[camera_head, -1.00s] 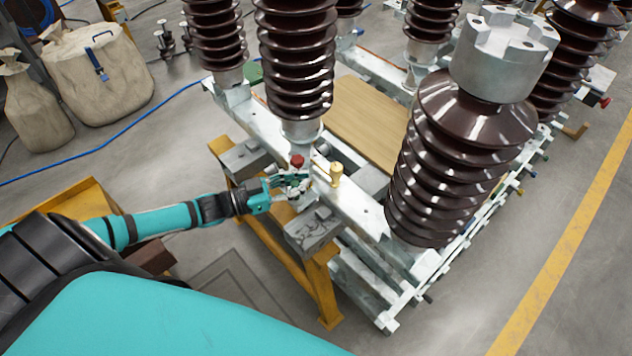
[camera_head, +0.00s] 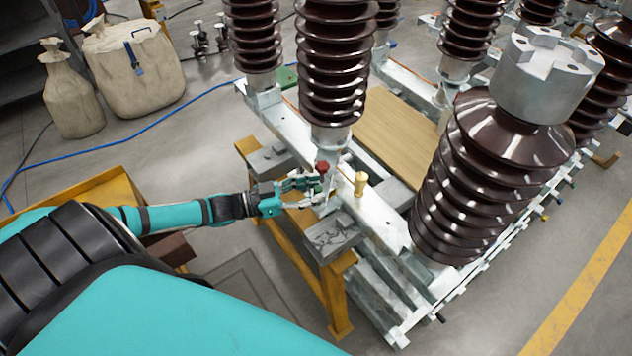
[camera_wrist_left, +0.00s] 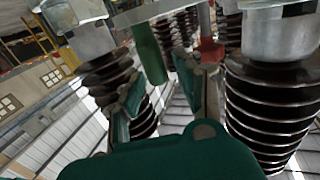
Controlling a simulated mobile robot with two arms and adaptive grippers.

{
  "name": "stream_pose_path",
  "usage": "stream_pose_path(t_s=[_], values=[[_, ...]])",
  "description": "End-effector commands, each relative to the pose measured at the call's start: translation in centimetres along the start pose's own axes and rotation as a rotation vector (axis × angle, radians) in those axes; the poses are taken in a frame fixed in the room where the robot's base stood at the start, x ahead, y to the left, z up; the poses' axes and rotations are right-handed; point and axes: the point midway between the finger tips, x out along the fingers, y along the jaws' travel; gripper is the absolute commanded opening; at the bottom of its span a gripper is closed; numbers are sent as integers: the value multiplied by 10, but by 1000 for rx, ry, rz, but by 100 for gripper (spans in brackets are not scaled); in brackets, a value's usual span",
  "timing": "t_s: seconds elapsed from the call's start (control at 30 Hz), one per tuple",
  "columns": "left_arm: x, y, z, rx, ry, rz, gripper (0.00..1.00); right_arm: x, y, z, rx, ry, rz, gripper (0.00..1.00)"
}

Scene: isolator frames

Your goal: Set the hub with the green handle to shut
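My left gripper (camera_head: 305,190) reaches in from the left to the near beam of the insulator frame. Its fingers are apart in the left wrist view (camera_wrist_left: 165,100), with no object clamped between them. A dark green cylindrical handle (camera_wrist_left: 149,54) shows just beyond the fingers in that view, in line with the gap. In the head view I cannot tell this handle apart from the teal fingers. A red handle (camera_wrist_left: 210,52) is beside it; a red knob (camera_head: 322,167) stands by the fingertips in the head view. My right gripper is not in view.
A brass-yellow knob (camera_head: 361,184) stands on the metal beam (camera_head: 385,224) to the right of the gripper. Tall brown insulators (camera_head: 330,70) rise close behind. A yellow stand (camera_head: 335,300) is under the beam.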

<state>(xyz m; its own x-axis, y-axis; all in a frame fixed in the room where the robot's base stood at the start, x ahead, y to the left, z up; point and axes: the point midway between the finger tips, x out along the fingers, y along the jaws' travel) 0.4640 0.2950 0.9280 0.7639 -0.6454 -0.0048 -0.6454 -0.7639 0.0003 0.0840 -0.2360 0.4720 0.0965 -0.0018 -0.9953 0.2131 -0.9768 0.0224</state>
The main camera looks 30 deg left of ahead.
Motion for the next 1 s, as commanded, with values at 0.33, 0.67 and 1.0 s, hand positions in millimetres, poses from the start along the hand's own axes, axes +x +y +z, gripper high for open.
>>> stream_pose_path(t_s=[0.33,0.67,1.0], values=[[0,0,-2,1,7,1,43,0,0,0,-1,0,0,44],[-56,0,0,-2,0,-1,43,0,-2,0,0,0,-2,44],[-112,0,0,-2,3,-2,43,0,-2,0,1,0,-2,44]])
